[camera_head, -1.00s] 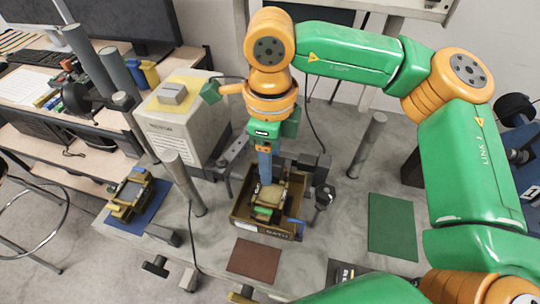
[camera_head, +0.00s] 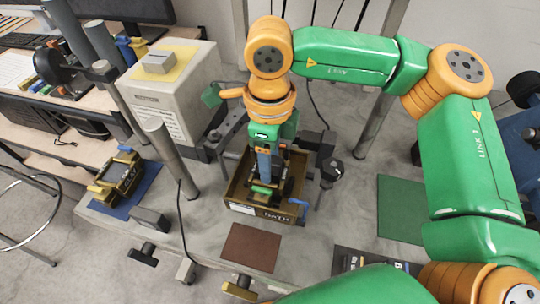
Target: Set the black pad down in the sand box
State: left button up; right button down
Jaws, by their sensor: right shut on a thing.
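The sand box (camera_head: 235,187) is a brown open box with "BATH" lettered on its front wall, standing on the grey bench at the middle of the head view. My right gripper (camera_head: 266,180) points down into it from above, its fingers inside the box outline. It is shut on a dark thing that I take to be the black pad (camera_head: 279,188), mostly hidden by the fingers and a green bar. I cannot tell whether the pad touches the box floor. My left gripper is not in view.
A grey metal box (camera_head: 180,85) with a yellow top stands left of the sand box. A grey post (camera_head: 171,155) rises nearby. A brown mat (camera_head: 251,248) lies in front, a green mat (camera_head: 400,208) to the right. A blue mat (camera_head: 125,195) at left carries a yellow-black device.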

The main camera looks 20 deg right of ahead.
jog(key=shift+f, duration=0.1)
jog(key=shift+c, duration=0.6)
grip_release()
notch_tip(320, 180, up, 7)
jog(key=shift+r+b, duration=0.1)
jog(key=shift+b, duration=0.35)
